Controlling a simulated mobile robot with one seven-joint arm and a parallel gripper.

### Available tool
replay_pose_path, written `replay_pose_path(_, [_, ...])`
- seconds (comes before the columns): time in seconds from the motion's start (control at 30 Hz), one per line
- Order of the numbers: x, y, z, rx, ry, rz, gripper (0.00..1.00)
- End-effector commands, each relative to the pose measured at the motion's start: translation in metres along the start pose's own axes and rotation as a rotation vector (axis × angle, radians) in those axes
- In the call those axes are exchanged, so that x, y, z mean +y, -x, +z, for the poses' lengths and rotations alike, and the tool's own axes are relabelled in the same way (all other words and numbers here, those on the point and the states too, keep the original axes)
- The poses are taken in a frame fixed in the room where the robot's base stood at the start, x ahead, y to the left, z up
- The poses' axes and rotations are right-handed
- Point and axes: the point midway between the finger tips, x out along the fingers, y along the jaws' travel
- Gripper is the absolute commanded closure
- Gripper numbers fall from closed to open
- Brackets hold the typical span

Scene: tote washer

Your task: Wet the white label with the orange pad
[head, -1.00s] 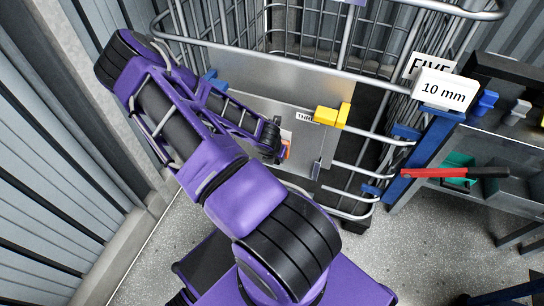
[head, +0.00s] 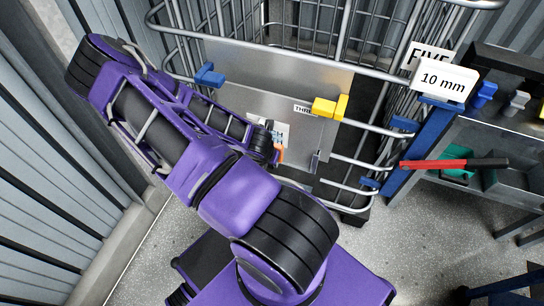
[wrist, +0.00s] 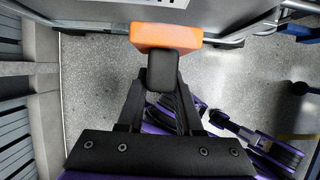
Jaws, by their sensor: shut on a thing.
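My gripper (wrist: 162,85) is shut on the black handle (wrist: 162,70) of the orange pad (wrist: 165,36). The orange pad also shows in the head view (head: 280,153), at the lower right of my gripper (head: 271,147). A white label (head: 282,130) with dark lettering is on the grey metal panel of the cage. My gripper partly covers it, and the pad is at its lower edge in the picture. In the wrist view only a strip of white with dark lettering shows at the top edge. I cannot tell whether the pad touches the panel.
The metal panel (head: 245,100) hangs on a wire cage with a yellow clamp (head: 327,107), a blue clamp (head: 208,75) and a THREE tag (head: 303,109). A red-handled tool (head: 435,165) and a 10 mm sign (head: 444,83) are at right. A corrugated wall (head: 55,160) is at left.

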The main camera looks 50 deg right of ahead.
Motion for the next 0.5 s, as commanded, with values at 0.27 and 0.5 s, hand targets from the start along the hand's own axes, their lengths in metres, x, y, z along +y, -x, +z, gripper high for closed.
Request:
replay_pose_path(0.27, [0.000, 0.008, -0.022, 0.001, 0.002, 0.000, 1.00])
replay_pose_path(0.5, [0.001, 0.015, -0.037, 0.000, 0.002, 0.001, 1.00])
